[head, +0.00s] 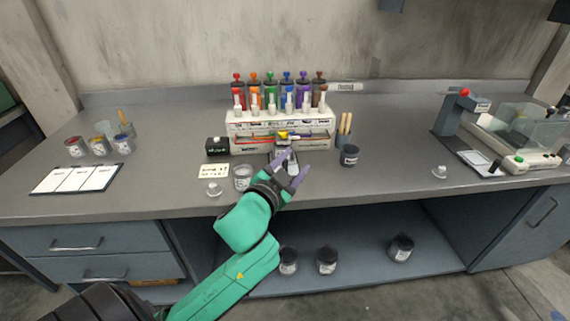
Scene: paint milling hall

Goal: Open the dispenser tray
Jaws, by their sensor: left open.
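The dispenser (322,117) is a white rack with several coloured bottles on top, standing at the back middle of the bench. Its tray (318,138) is the low front section with coloured items in it. How far the tray is open I cannot tell. My left gripper (294,166) is open, its two purple-grey fingers pointing up toward the tray's front. A small grey piece shows between and behind the fingers; the fingers partly hide it, and contact is unclear. My right gripper is not in view.
A glass jar (242,178) and a label card (213,170) are left of my gripper. A dark cup (349,156) is to the right. A black box (217,146) stands left of the dispenser. A scale-like machine (510,140) is far right. Bare bench lies between (400,160).

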